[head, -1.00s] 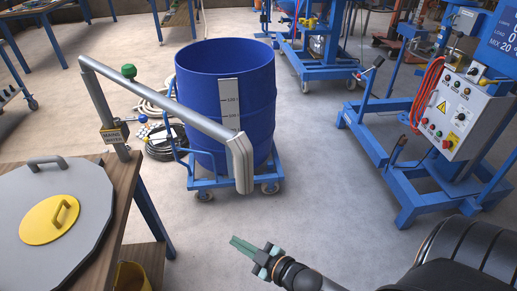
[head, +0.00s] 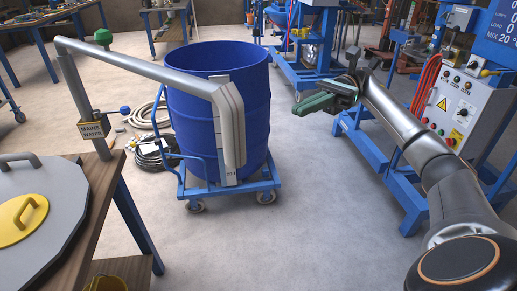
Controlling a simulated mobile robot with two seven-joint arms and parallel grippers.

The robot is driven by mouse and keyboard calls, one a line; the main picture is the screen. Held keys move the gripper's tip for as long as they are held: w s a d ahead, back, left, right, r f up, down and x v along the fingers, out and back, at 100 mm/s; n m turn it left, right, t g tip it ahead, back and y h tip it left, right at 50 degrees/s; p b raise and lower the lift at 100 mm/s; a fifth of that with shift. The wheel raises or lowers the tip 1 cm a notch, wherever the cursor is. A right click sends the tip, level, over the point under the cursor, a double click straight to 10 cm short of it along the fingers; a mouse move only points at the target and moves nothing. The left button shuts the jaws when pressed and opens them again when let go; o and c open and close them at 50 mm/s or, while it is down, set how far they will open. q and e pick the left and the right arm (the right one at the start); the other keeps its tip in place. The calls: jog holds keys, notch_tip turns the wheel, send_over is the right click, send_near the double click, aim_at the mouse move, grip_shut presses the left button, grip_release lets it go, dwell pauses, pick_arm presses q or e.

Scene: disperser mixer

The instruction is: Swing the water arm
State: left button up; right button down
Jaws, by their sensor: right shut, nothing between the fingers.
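The water arm (head: 150,68) is a grey pipe on an upright post at the left, with a yellow "MAINS WATER" tag (head: 90,130). It reaches right and bends down into a spout (head: 231,125), which shows in front of the blue drum (head: 188,120). The drum stands open on a blue wheeled dolly (head: 230,188). My right gripper (head: 303,104) is shut and empty, in the air right of the drum and spout, apart from the pipe. My left gripper is out of view.
A wooden table (head: 92,205) with a grey lid (head: 75,190) and yellow hatch (head: 22,218) is at the left front. Coiled hoses (head: 150,150) lie left of the drum. A control box (head: 458,110) on a blue frame stands at the right. The centre front floor is clear.

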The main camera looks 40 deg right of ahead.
pick_arm(q)
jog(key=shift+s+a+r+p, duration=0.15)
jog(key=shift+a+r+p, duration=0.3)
jog(key=shift+p, duration=0.55)
pick_arm(e)
jog(key=s+a, duration=0.2)
jog(key=a, duration=1.1)
jog(key=shift+s+n, duration=0.3)
jog(key=shift+n, duration=0.1)
jog(key=shift+r, duration=0.1)
jog(key=shift+a, duration=0.15)
